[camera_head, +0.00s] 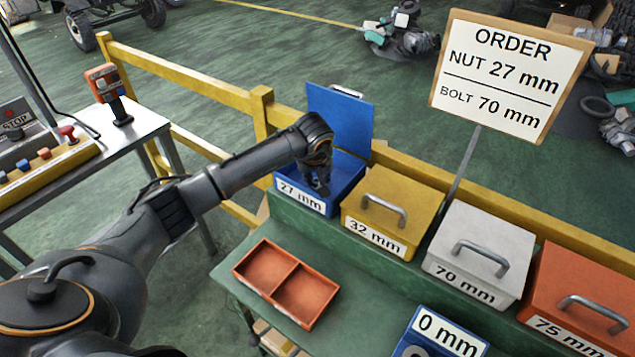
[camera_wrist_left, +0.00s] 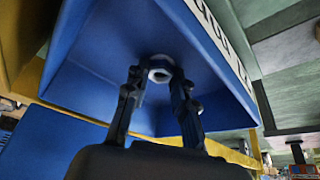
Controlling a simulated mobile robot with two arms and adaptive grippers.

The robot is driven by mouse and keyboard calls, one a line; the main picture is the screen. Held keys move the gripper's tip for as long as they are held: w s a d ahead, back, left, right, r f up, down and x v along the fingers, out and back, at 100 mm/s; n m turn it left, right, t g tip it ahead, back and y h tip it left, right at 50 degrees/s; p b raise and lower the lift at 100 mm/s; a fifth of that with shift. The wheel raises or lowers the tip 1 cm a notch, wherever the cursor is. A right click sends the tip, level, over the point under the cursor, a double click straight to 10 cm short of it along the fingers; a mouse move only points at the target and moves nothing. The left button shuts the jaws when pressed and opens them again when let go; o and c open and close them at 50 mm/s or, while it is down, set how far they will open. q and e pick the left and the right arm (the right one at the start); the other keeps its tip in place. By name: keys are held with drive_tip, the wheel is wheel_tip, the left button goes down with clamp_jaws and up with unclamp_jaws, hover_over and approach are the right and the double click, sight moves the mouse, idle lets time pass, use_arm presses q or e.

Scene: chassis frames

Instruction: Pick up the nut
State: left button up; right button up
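A small grey metal nut (camera_wrist_left: 160,68) lies in the open blue box labelled 27 mm (camera_head: 300,197). The blue box's inside also shows in the left wrist view (camera_wrist_left: 100,50). My left gripper (camera_head: 321,188) points down into this box. In the left wrist view my left gripper (camera_wrist_left: 158,80) is open, with its two fingers on either side of the nut. A small gap shows at the left finger; whether the right finger touches the nut I cannot tell. The nut is hidden in the head view. My right gripper is not in view.
The blue lid (camera_head: 341,117) stands raised behind the box. Closed yellow (camera_head: 385,215), white (camera_head: 480,250) and orange (camera_head: 580,300) boxes stand to the right. An empty two-part orange tray (camera_head: 285,283) lies in front. An order sign (camera_head: 510,75) reads nut 27 mm, bolt 70 mm.

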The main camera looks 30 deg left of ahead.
use_arm(q)
clamp_jaws()
drive_tip(key=shift+r, duration=0.1)
